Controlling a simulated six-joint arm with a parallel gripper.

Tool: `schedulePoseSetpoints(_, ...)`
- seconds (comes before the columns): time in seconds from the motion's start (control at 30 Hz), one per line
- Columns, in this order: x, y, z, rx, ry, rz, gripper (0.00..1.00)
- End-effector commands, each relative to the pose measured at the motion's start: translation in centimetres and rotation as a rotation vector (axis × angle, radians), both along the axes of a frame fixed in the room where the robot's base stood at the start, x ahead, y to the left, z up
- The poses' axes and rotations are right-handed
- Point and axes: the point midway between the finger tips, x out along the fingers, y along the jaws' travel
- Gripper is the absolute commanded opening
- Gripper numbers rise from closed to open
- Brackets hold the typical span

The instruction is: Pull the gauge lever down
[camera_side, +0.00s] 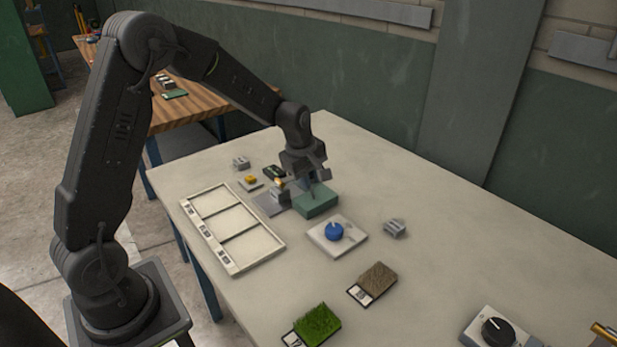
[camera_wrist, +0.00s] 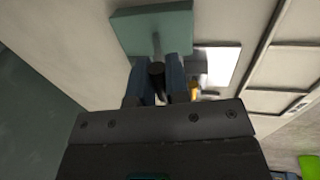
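The gauge is a green block (camera_side: 316,203) on the table below my gripper (camera_side: 307,183). In the wrist view its green top (camera_wrist: 128,30) shows at the upper middle. A thin grey lever (camera_wrist: 156,43) rises from it and ends in a dark knob (camera_wrist: 156,72). My gripper's two blue fingers (camera_wrist: 158,84) stand on either side of the knob, with no clear gap between them and it. The lever stands up from the block. In the side view the fingers and lever are small and partly hidden by the gripper body.
Left of the gauge is a grey plate with a small fixture (camera_side: 270,205). A blue knob on a white plate (camera_side: 335,236) and a small grey block (camera_side: 395,228) are close on the right.

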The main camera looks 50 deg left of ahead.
Motion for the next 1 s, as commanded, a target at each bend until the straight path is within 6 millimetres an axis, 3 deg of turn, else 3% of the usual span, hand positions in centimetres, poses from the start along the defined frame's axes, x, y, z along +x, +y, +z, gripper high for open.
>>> schedulePoseSetpoints(0.27, -0.1, -0.1, -0.2, -0.001, 0.004, 0.0, 0.4)
schedulePoseSetpoints(0.57, -0.1, 0.0, 0.3, 0.0, 0.001, 0.0, 0.4)
schedulePoseSetpoints(0.77, -0.7, 0.0, 3.2, 0.001, -0.003, -0.001, 0.4)
schedulePoseSetpoints(1.0, -1.8, 0.0, 8.6, 0.001, -0.003, -0.001, 0.4)
